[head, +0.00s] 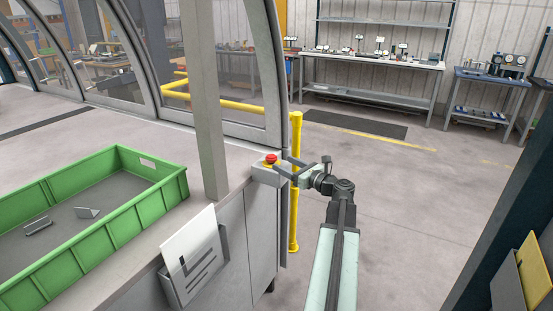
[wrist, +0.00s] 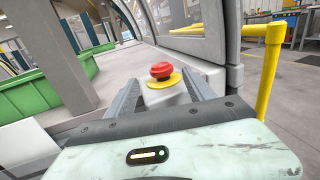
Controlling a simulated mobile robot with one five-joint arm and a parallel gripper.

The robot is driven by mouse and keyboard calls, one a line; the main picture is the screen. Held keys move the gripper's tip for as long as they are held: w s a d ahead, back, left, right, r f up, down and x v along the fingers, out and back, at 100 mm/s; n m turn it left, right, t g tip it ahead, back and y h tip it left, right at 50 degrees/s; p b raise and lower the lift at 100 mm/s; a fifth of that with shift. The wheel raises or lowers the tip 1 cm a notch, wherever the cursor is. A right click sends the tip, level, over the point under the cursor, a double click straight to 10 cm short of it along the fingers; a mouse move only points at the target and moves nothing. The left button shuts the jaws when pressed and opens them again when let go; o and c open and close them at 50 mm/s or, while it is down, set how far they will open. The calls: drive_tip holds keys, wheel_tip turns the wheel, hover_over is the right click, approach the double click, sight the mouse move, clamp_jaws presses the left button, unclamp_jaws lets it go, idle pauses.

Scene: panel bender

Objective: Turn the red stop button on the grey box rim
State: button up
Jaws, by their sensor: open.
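The red stop button (head: 271,158) sits on a yellow disc on top of a small grey box (head: 268,176) at the machine's edge. In the wrist view the red button (wrist: 161,71) stands just beyond and between my two finger tips. The grey box (wrist: 170,95) shows below it between the fingers. My gripper (head: 283,170) is open and reaches the box from the right in the head view. In the wrist view my gripper (wrist: 163,88) has its fingers spread to either side of the button. I cannot tell whether a finger touches the box.
A green crate (head: 179,184) with small metal parts stands on the left surface. A yellow rail post (head: 295,200) stands close to my gripper. A document holder (head: 195,290) hangs at the front. The floor right of my arm is clear.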

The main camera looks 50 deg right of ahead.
sight(275, 159)
drive_tip(key=w, duration=0.6)
drive_tip(key=shift+w+d, duration=0.1)
drive_tip(key=shift+w, duration=0.25)
